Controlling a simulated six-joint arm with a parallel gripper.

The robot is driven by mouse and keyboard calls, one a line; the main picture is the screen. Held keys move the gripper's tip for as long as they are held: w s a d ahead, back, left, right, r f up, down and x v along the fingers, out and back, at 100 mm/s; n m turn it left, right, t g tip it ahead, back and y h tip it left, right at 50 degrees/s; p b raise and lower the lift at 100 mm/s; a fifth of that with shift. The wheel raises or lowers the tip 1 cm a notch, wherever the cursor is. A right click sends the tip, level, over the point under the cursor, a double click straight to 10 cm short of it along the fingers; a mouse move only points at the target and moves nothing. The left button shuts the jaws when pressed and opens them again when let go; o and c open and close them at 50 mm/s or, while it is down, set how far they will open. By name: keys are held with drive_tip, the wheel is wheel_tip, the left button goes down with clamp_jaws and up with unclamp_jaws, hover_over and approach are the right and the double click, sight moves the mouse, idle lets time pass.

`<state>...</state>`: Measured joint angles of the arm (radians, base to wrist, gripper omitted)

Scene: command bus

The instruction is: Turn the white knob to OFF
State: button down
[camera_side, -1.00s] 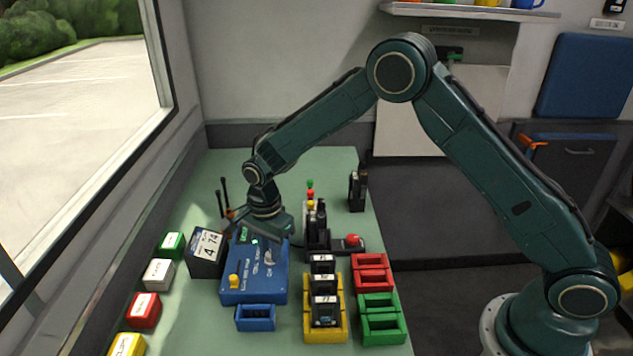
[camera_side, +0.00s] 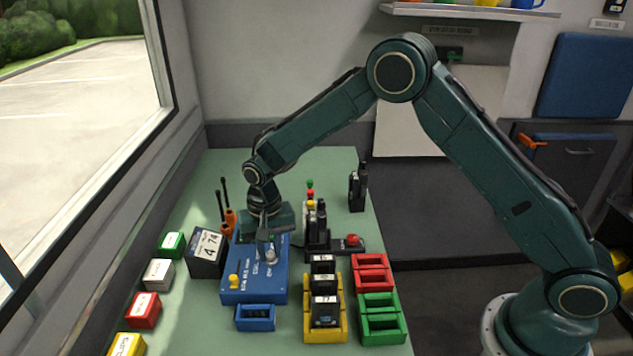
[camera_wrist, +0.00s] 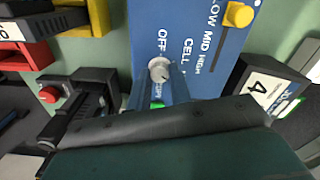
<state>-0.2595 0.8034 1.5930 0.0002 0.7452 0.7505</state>
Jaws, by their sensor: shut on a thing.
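The white knob (camera_side: 271,258) stands on the top face of the blue box (camera_side: 238,296) in the side view. In the wrist view the knob (camera_wrist: 159,69) lies close below the printed word OFF, with CELL to its right. A small mark shows on its face, but I cannot read where it points. My gripper (camera_side: 268,246) reaches down over the box and is shut on the knob, with a finger at either side of it. The fingers partly hide the knob's sides and the lettering below it.
A yellow slider (camera_wrist: 239,14) sits on the same box. A dark box marked 4 74 (camera_side: 206,252) stands close at its left, and a black unit with a red button (camera_side: 353,240) at its right. Yellow (camera_side: 338,334), red (camera_side: 388,284) and green (camera_side: 398,324) trays stand at the front right.

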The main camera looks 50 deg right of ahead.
sight(270, 254)
drive_tip(key=n, duration=1.3)
drive_tip(key=shift+n, duration=0.4)
drive_tip(key=n, duration=0.5)
drive_tip(key=shift+n, duration=2.4)
drive_tip(key=c, duration=1.3)
unclamp_jaws()
drive_tip(key=shift+r, duration=0.1)
wheel_tip(270, 254, up, 14)
drive_tip(key=shift+f, duration=0.15)
